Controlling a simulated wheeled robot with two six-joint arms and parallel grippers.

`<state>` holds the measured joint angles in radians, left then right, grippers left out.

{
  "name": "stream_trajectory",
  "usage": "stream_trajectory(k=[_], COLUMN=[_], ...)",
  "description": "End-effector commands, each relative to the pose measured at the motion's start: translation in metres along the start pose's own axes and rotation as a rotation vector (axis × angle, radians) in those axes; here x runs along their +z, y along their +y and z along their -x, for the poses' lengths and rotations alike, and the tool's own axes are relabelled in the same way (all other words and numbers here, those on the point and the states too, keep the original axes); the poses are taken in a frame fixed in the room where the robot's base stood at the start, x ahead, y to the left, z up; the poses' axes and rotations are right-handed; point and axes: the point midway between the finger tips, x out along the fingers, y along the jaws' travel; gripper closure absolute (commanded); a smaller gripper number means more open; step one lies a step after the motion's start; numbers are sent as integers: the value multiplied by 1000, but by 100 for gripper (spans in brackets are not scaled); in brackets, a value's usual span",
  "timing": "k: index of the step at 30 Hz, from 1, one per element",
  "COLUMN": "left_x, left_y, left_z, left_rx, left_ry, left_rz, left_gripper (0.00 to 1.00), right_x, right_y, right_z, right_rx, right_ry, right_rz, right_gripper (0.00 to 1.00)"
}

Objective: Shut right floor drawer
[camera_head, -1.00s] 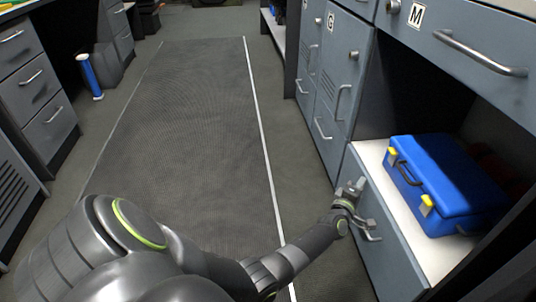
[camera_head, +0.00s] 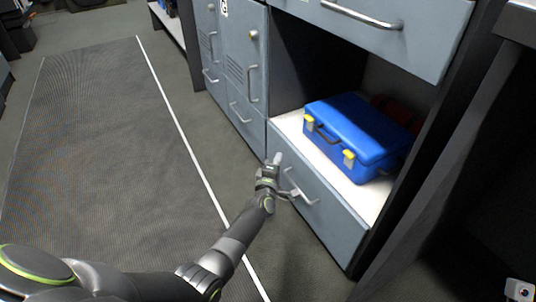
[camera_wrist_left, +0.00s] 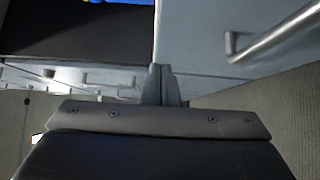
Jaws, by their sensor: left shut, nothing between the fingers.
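The right floor drawer (camera_head: 325,215) is the low grey-blue front with a bar handle (camera_head: 299,187), below the blue toolbox (camera_head: 360,135) in the head view. It looks roughly level with the cabinet beside it; I cannot tell whether a small gap is left. My left gripper (camera_head: 275,162) is shut and empty at the drawer's upper left part, just left of the handle. In the left wrist view the shut fingertips (camera_wrist_left: 163,82) are at the edge of a grey-blue panel (camera_wrist_left: 195,35), with a bar handle (camera_wrist_left: 275,36) to the right. Contact is unclear. My right gripper is out of view.
The toolbox rests on a white surface (camera_head: 289,124) above the drawer front. Grey-blue lockers (camera_head: 245,60) stand to the left, and a wide upper drawer (camera_head: 400,30) is above. The floor mat (camera_head: 110,150) on the left is clear. A dark panel (camera_head: 440,150) stands right.

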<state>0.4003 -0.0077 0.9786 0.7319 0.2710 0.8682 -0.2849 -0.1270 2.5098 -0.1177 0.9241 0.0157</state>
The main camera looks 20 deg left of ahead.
Motion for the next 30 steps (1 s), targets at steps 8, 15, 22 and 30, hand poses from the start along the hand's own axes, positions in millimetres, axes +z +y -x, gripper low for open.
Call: stream_trajectory(k=[8, 15, 22, 30], left_x=[-1, -1, -1, -3], left_y=[0, -1, -2, 2], left_z=[42, 80, 98, 100], left_rx=[-4, -4, -3, 5], left_ry=[2, 3, 2, 5], left_rz=[3, 1, 0, -7], left_gripper=[100, 100, 100, 100], right_x=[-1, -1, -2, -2], right_y=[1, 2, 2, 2], right_z=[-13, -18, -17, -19], right_rx=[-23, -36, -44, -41], right_ry=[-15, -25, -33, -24], right_rz=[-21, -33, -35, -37], right_gripper=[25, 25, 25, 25])
